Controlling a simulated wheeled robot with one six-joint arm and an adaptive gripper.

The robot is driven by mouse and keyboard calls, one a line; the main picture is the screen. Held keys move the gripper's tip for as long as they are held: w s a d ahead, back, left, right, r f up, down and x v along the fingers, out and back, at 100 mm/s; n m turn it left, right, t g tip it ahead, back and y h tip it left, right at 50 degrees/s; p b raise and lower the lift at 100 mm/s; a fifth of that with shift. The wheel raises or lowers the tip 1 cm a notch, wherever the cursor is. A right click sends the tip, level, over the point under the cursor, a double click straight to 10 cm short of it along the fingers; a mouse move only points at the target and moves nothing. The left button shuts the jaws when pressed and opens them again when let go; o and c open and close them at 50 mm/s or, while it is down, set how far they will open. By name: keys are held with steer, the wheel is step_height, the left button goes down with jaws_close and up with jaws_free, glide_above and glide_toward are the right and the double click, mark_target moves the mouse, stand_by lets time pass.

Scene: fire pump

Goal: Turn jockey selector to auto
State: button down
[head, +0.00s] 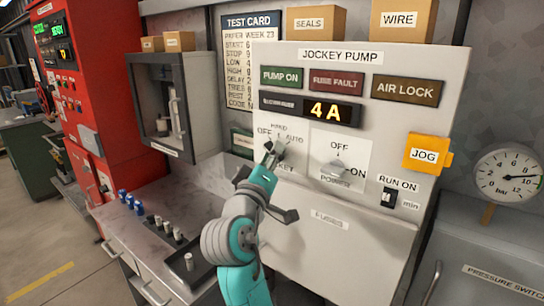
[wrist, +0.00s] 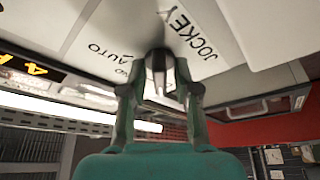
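The jockey pump panel (head: 330,75) is a pale upright box. Its jockey selector (head: 279,148) sits at the lower left of the panel, with OFF at its left, HAND above and AUTO at its upper right. My gripper (head: 270,159) is at the selector, coming from below. The AUTO and JOCKEY labels show on either side there. The fingers partly hide the knob, so I cannot tell exactly where it points.
A yellow JOG button (head: 427,153) and a RUN ON switch (head: 388,198) are farther right. A grey open cabinet (head: 160,105) and red cabinet (head: 90,90) stand left. A bench (head: 150,235) lies below left.

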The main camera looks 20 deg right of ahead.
steer(key=shift+m, duration=0.4)
steer(key=m+g+h, duration=0.1)
steer(key=m+h, duration=0.1)
steer(key=m, duration=0.2)
steer(key=m+g+h, duration=0.1)
steer(key=m+h, duration=0.1)
steer(key=m, duration=0.2)
steer(key=m+g+h, duration=0.1)
steer(key=m+h, duration=0.1)
steer(key=m, duration=0.3)
steer(key=shift+w+a+f+g, duration=0.1)
steer(key=shift+w+a+g, duration=0.1)
steer(key=shift+w+g, duration=0.1)
steer(key=m+g, duration=0.1)
steer(key=m, duration=0.3)
steer(key=m+g+h, duration=0.1)
steer(key=m+g, duration=0.1)
steer(key=m, duration=0.1)
steer(key=shift+m+g+h, duration=0.3)
steer(key=shift+m, duration=0.1)
steer(key=shift+w+a+m+g, duration=0.1)
steer(key=shift+m+g, duration=0.6)
steer(key=shift+m, duration=0.8)
steer(key=shift+m+g, duration=0.7)
steer(key=shift+m, duration=0.8)
steer(key=c, duration=1.2)
jaws_free()
